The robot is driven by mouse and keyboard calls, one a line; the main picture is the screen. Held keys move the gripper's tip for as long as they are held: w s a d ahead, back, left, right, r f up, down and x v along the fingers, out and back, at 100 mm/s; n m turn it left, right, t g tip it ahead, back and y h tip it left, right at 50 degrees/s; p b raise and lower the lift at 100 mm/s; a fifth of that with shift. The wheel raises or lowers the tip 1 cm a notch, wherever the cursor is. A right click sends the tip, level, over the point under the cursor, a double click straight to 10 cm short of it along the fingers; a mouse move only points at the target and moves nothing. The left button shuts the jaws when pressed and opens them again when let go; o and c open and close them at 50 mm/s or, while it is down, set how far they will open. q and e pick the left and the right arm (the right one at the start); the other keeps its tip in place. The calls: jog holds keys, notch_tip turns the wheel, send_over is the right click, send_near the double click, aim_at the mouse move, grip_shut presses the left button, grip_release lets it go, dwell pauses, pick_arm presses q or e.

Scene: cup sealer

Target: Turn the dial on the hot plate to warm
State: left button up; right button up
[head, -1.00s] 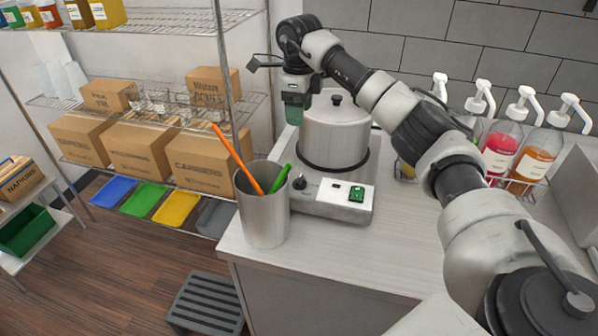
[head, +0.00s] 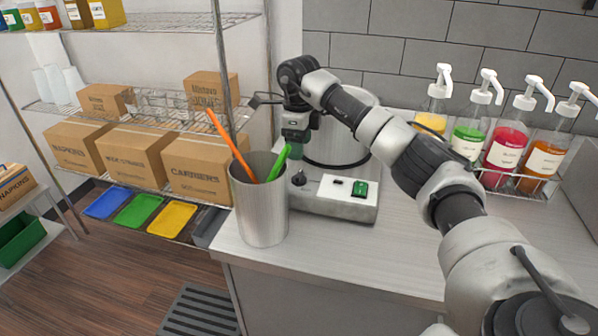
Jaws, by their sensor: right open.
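The hot plate (head: 325,207) is a light metal box at the left end of the counter. Its small black dial (head: 298,179) is on the left of its front panel, with a green switch (head: 360,188) to the right. A metal pot (head: 355,146) stands on the hot plate, partly hidden by my right arm. My right gripper (head: 296,152) points down just above and behind the dial, apart from it and open, holding nothing visible. Which mark the dial points to is too small to tell. My left gripper is out of view.
A metal cup (head: 262,215) holding an orange and a green stick stands close to the left of the dial. Pump bottles (head: 508,140) stand in a wire rack at the back right. The counter front (head: 400,250) is clear; shelves are on the left.

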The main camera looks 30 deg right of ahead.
aim_at(299, 174)
notch_tip(299, 174, down, 8)
jog(key=shift+f+p, duration=0.1)
jog(key=shift+p, duration=0.7)
jog(key=c, duration=0.9)
